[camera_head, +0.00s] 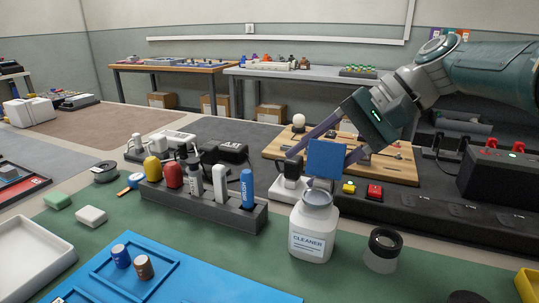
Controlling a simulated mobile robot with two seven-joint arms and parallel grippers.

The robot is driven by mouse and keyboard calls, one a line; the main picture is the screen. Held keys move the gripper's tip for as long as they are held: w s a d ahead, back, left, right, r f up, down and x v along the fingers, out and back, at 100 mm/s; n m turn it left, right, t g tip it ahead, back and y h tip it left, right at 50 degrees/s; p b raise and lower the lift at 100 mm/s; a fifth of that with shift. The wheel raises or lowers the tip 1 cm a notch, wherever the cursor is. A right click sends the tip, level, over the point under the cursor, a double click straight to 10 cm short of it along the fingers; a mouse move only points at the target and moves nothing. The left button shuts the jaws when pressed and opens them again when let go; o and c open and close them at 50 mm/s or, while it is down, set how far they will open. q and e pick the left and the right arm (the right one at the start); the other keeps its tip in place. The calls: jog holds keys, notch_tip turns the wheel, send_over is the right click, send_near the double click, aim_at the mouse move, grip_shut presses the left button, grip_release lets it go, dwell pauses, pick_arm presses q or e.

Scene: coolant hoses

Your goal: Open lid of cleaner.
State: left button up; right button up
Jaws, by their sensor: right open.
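The white cleaner bottle (312,240), labelled CLEANER, stands upright on the green mat. A flat blue square lid (326,160) stands raised, nearly upright, above the bottle's round grey-white mouth (317,197). Its joint to the bottle is hard to make out. My right gripper (319,158) comes down from the upper right and is open. Its two fingers spread on either side of the blue lid, with no clear grip on it. The lid hides part of the space between the fingers. My left gripper is out of view.
A dark rack (205,208) with several bottles and a blue marker stands left of the cleaner. A clear jar with a black rim (383,250) stands close on the right. A blue tray (190,280) lies in front. A wooden board (400,172) lies behind.

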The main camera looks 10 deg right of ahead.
jog(key=p+v, duration=0.5)
jog(key=v, duration=0.5)
